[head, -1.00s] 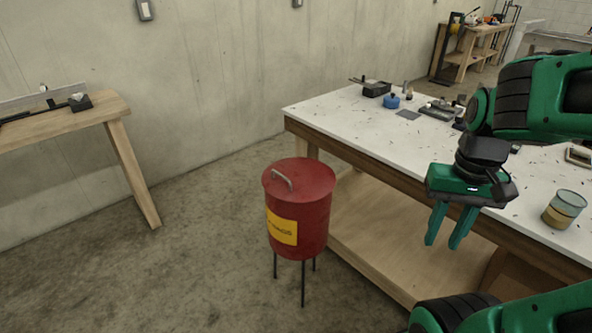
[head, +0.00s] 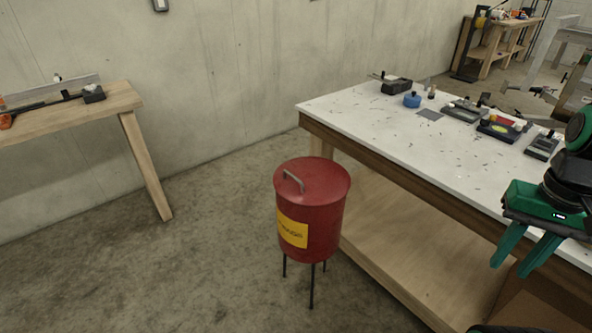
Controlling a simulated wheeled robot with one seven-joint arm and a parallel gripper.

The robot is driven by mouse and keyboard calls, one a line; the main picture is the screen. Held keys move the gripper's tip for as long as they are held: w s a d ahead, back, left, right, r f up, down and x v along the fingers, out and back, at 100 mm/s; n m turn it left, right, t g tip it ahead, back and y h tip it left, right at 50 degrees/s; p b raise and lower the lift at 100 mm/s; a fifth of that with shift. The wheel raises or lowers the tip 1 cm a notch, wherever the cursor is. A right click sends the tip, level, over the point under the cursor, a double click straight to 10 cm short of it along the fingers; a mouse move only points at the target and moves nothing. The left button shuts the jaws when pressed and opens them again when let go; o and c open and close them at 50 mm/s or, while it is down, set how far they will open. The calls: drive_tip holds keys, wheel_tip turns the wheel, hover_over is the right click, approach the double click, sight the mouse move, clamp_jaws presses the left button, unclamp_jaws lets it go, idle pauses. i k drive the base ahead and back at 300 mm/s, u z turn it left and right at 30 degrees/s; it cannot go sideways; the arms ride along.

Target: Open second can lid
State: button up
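A red can (head: 323,236) with a yellow label stands on thin dark legs on the concrete floor, left of the white-topped workbench. Its red lid (head: 320,176) lies flat on top and is shut. A grey handle (head: 293,180) sits on the left part of the lid. My gripper (head: 517,266) is at the right edge, over the front edge of the workbench. Its two green fingers point down, apart, with nothing between them. It is well to the right of the can and not touching it.
The workbench (head: 390,137) carries a blue round item (head: 412,100), small tools and scraps. It has a low wooden shelf (head: 408,255) close beside the can. A wooden table (head: 75,115) stands at left. The floor left of the can is clear.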

sight(305, 180)
drive_tip(key=i, duration=1)
drive_tip(key=u, duration=0.05)
